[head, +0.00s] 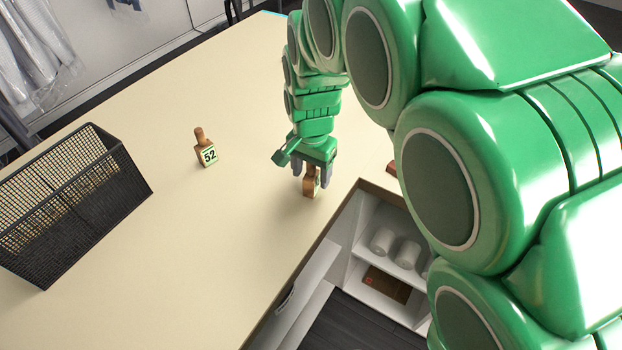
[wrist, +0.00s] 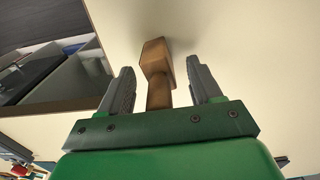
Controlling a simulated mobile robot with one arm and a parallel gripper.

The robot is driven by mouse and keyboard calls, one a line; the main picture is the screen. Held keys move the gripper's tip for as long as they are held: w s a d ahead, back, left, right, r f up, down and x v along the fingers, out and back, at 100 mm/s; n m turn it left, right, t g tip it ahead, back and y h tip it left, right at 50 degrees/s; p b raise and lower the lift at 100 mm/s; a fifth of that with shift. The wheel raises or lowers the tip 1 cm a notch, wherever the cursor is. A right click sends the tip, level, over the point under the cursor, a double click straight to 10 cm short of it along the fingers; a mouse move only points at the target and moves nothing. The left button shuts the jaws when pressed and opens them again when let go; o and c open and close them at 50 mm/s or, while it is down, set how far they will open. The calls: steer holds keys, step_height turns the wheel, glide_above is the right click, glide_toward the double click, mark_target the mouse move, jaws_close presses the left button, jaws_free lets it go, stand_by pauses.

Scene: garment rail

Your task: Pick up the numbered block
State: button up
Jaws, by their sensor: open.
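A wooden block with a round knob and a pale label reading 52 (head: 207,154) stands upright on the table, left of my gripper in the head view. My gripper (head: 311,187) points down near the table's front edge. It is open around another wooden block (head: 309,183), whose visible faces show no number. In the wrist view this wooden block (wrist: 157,65) lies between the two fingers of my gripper (wrist: 161,68), its narrow knob toward the palm. A gap shows on both sides of it. Its top is hidden by my gripper in the head view.
A black mesh basket (head: 100,205) stands on the left of the cream table (head: 230,220). A small brown object (head: 391,169) shows partly behind my arm at the table edge. Open shelves with white rolls (head: 382,241) are below.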

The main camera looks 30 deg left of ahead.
steer(key=shift+f, duration=0.25)
jaws_close()
stand_by(0.3)
steer(key=shift+r, duration=0.65)
steer(key=s+d+r, duration=0.9)
steer(key=d+r, duration=0.1)
steer(key=r, duration=0.2)
steer(key=shift+s+d, duration=0.15)
steer(key=shift+s, duration=0.05)
